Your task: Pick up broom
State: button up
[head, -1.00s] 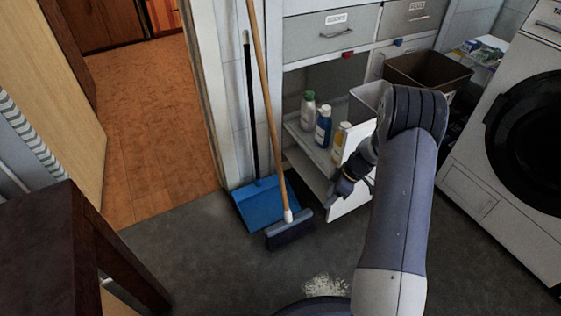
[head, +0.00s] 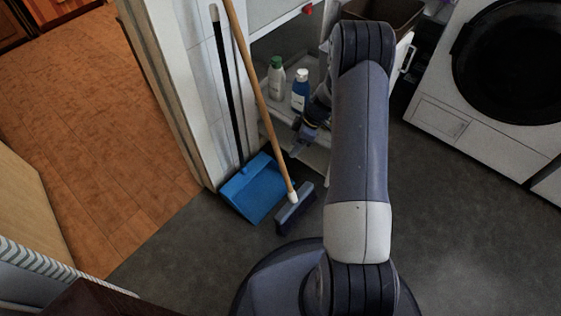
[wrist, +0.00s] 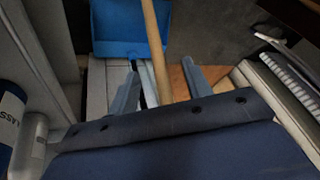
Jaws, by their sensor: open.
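The broom (head: 268,112) leans upright and tilted, with a thin wooden handle and a dark grey-blue head (head: 295,210) on the floor. Its handle also shows in the wrist view (wrist: 152,35), running down between my two fingers in the picture. My gripper (head: 299,140) is open and empty, just right of the handle in the head view. In the wrist view my gripper (wrist: 160,72) has one finger on each side of the handle's line. I cannot tell how deep the handle lies between them. My arm hides part of the cabinet.
A blue dustpan (head: 255,190) with a black stick handle stands close behind the broom, against the wall edge. A washing machine (head: 480,110) is at right. Grey floor at lower right is clear.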

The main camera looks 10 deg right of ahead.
aim_at(283, 163)
jog(key=b+x, duration=0.1)
jog(key=x, duration=0.4)
jog(key=b+x, duration=0.1)
jog(key=x, duration=0.1)
jog(key=b+x, duration=0.1)
jog(key=x, duration=0.2)
jog(key=shift+w+d, duration=0.25)
jog(key=shift+c, duration=0.4)
grip_shut()
